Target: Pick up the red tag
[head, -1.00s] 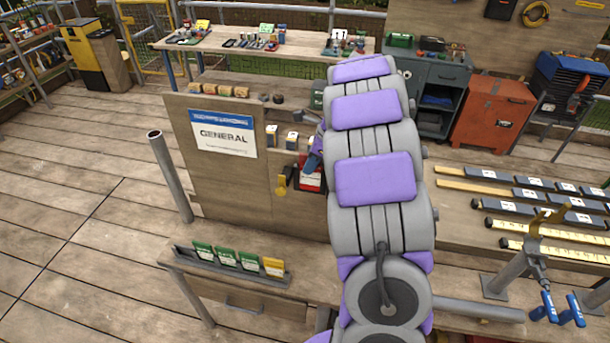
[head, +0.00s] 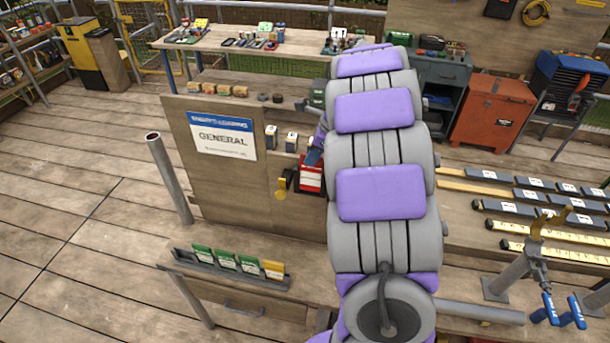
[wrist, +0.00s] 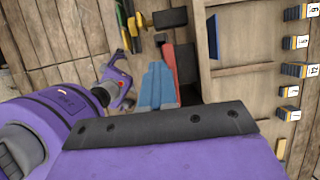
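The red tag (head: 311,178), with a white band, hangs on the front of the wooden board, just left of my arm. My gripper's blue fingertip (head: 314,157) is at the tag's upper edge; I cannot tell whether it touches. In the wrist view, a narrow red strip of the tag (wrist: 168,58) shows beside the blue-grey fingertip (wrist: 158,86), next to a black part. The gap between the fingers is hidden, so the grip is unclear.
A yellow tag (head: 281,188) hangs just left of the red one. A GENERAL sign (head: 222,137) is on the board. A rack of green and yellow cards (head: 231,265) lies below. Small boxes (head: 291,141) stand behind. Dark bars and rulers lie at right.

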